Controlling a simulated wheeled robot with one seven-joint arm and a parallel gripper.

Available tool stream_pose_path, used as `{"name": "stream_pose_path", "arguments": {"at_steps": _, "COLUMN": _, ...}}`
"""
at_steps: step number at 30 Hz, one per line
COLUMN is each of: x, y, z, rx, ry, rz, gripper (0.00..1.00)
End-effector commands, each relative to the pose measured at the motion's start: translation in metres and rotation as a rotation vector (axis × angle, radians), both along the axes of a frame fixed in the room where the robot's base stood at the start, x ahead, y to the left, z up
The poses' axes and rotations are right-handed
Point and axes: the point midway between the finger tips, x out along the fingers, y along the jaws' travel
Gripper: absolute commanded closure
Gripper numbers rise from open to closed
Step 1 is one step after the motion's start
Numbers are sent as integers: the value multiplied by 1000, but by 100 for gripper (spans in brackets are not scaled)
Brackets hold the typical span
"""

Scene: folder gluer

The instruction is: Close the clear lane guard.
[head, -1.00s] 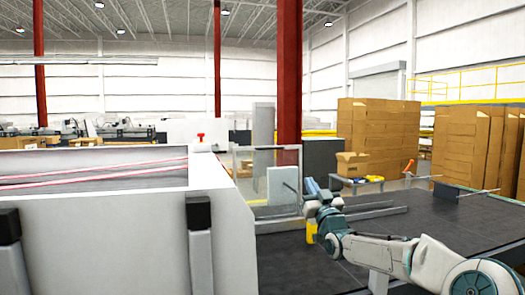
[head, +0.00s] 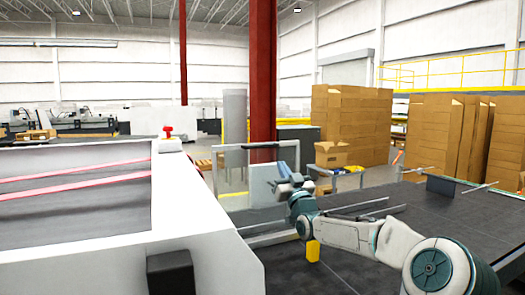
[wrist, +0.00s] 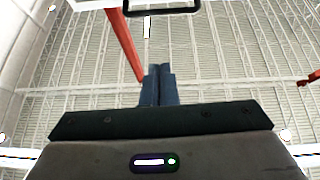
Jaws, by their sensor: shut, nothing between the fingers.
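The clear lane guard (head: 236,178) is a see-through framed panel standing upright beside the white machine. A dark handle (head: 260,146) runs along its top edge. In the wrist view, a black loop-shaped handle (wrist: 162,11) shows at the top edge, ahead of the fingers. My gripper (head: 281,170) is shut and empty, its fingers pointing up. In the head view it overlaps the right part of the guard, just below handle height; I cannot tell whether it touches. The shut fingers also show in the wrist view (wrist: 158,84).
The white machine housing (head: 205,225) with red belts fills the left and carries a red button (head: 168,131). A dark conveyor table (head: 400,215) lies under my arm. A yellow block (head: 313,250) is below my wrist. Cardboard stacks (head: 352,125) stand behind.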

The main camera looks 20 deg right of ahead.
Motion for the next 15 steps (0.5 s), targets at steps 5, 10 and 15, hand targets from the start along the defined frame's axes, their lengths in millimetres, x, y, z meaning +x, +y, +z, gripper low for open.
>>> {"name": "stream_pose_path", "arguments": {"at_steps": 5, "x": 30, "y": 17, "z": 20, "rx": 5, "ry": -2, "rz": 26, "gripper": 100}}
{"name": "stream_pose_path", "arguments": {"at_steps": 10, "x": 56, "y": 18, "z": 35, "rx": 5, "ry": -1, "rz": 25, "gripper": 100}}
{"name": "stream_pose_path", "arguments": {"at_steps": 15, "x": 79, "y": 16, "z": 49, "rx": 4, "ry": -1, "rz": 21, "gripper": 100}}
